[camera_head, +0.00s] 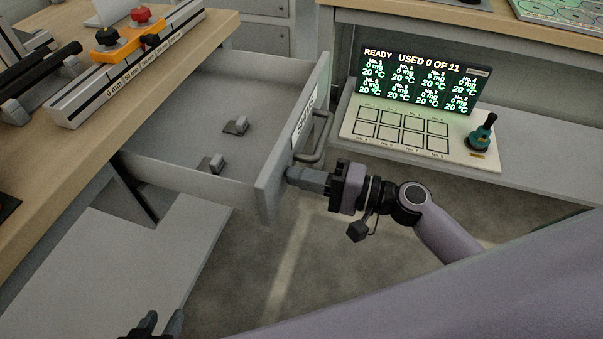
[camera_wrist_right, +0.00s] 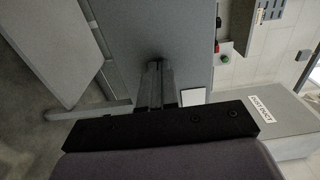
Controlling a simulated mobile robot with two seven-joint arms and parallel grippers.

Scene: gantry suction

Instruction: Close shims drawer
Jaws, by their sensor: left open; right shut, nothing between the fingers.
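The grey drawer (camera_head: 180,105) is pulled well out from under the wooden bench. My right gripper (camera_head: 292,174) is shut and empty, fingertips at the outer face of the front panel, beside the handle. In the right wrist view its fingers (camera_wrist_right: 156,72) point at a grey panel; whether they touch it I cannot tell. My left gripper (camera_head: 160,324) is open, low at the bottom left, away from the drawer.
The wooden bench (camera_head: 60,160) holds a measuring rail (camera_head: 125,75) with orange and red parts. A box labelled "DUST DUCT" (camera_wrist_right: 285,125) shows in the right wrist view.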

